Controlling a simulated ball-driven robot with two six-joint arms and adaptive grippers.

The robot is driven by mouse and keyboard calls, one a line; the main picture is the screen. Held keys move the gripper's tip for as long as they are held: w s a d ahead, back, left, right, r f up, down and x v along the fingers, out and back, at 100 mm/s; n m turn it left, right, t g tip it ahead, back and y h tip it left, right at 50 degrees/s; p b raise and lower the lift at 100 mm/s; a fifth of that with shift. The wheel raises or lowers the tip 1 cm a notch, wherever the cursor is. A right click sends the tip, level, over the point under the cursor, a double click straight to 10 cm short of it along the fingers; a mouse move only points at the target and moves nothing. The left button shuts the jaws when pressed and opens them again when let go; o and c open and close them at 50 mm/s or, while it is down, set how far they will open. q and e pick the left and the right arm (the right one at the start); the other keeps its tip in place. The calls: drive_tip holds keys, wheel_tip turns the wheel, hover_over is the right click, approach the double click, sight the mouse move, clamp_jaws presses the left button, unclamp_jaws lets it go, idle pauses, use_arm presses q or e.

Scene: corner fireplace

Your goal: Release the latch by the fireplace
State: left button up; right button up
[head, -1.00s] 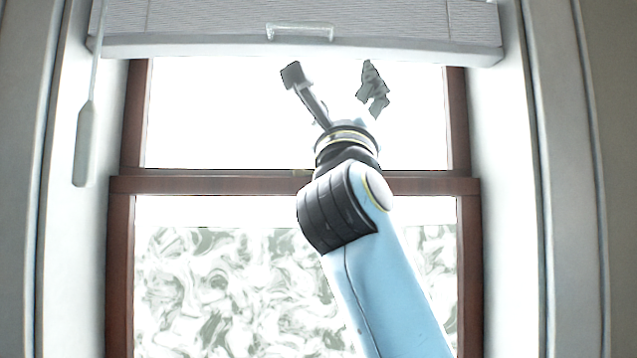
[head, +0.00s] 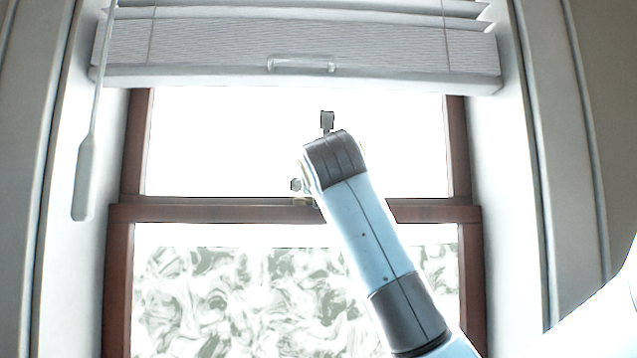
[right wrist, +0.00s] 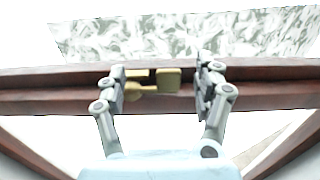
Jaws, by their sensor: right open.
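The latch (right wrist: 165,80) is a small brass-coloured fitting on the window's dark red-brown middle rail (head: 400,213). In the right wrist view it lies between the two fingers of my right gripper (right wrist: 160,85), which are open with a gap on both sides of the latch. In the head view only a small bit of the latch (head: 303,201) shows at the rail, beside my arm. My right gripper (head: 312,155) is mostly hidden there behind its own wrist, with one fingertip above and one to the left. My left gripper is not in view.
A raised white blind (head: 300,45) with a clear handle (head: 300,64) hangs above. A blind wand (head: 85,170) hangs at the left. White window jambs (head: 510,150) stand on both sides. The lower pane (head: 220,290) has a marbled pattern.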

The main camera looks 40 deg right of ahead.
drive_tip(key=shift+x, duration=1.05)
drive_tip(key=shift+c, duration=0.2)
drive_tip(key=shift+a, duration=0.1)
drive_tip(key=c, duration=1.2)
